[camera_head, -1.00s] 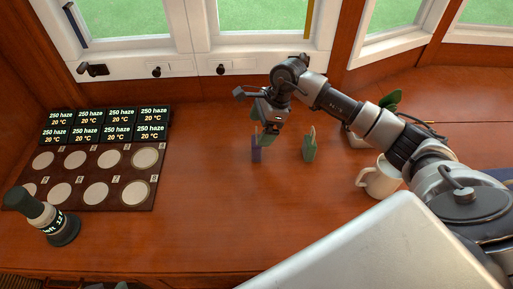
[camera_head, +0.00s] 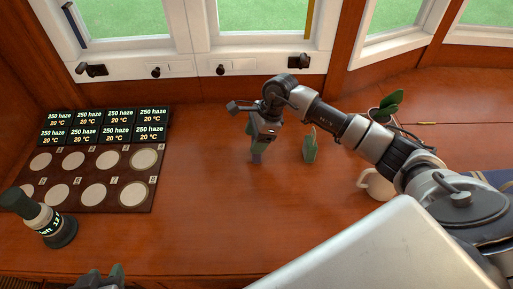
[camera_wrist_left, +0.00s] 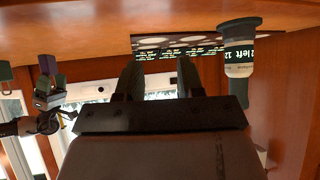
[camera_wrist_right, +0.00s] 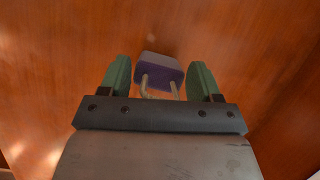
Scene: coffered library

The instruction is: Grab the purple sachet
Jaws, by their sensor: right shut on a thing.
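The purple sachet (camera_head: 257,157) is upright at the wooden desk top, near the middle of the head view. It also shows in the right wrist view (camera_wrist_right: 160,70), with pale handle loops towards me. My left gripper (camera_head: 98,278) is low at the bottom left of the head view. In the left wrist view its dark fingers (camera_wrist_left: 160,77) stand apart with nothing between them.
A green sachet (camera_head: 310,147) stands just right of the purple one. A white mug (camera_head: 375,186) and a plant (camera_head: 388,104) are beside my right arm. At left are a board with round pads (camera_head: 105,205), small displays (camera_head: 105,125) and a labelled stamp-like object (camera_head: 50,222). The front middle desk is clear.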

